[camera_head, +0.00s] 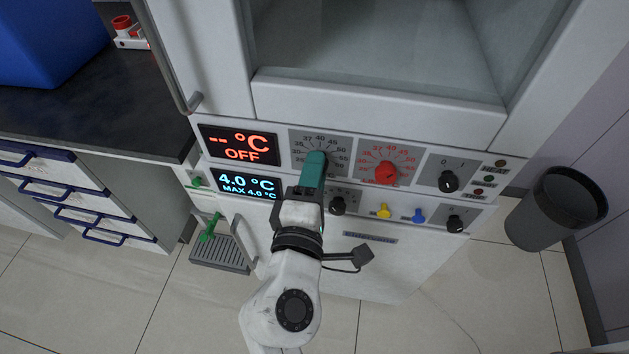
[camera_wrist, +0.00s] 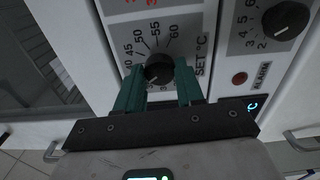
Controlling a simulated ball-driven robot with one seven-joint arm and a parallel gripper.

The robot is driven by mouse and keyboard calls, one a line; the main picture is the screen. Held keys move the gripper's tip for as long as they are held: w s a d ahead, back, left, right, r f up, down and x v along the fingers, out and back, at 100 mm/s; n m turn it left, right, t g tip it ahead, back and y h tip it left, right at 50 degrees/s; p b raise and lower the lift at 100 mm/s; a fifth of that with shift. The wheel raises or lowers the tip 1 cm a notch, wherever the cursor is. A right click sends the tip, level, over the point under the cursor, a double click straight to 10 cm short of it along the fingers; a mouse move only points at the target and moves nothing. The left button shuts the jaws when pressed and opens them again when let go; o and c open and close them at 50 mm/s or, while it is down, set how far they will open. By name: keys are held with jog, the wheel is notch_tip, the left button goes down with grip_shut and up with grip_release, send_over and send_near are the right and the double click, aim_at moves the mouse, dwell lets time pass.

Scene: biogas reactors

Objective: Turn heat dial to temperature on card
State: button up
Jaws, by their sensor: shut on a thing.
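The heat dial is a black round knob (camera_wrist: 158,68) on a grey panel marked "SET °C". The knob's pointer cannot be read clearly. No card with a temperature shows in either view.
An orange display (camera_head: 239,145) reads "-- °C OFF". A blue display (camera_head: 247,185) reads "4.0 °C MAX 4.0 °C". A red dial (camera_head: 386,173) is right of the heat dial. Black, yellow and blue knobs sit close by. A black bin (camera_head: 555,210) stands at right.

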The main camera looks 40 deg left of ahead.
jog(key=m+b, duration=0.4)
jog(key=m, duration=0.2)
jog(key=shift+f, duration=0.15)
jog(key=shift+m, duration=0.4)
jog(key=o, duration=1)
jog(key=shift+o, duration=0.2)
jog(key=v, duration=1)
jog(key=shift+s+d, duration=0.2)
jog(key=shift+s, duration=0.15)
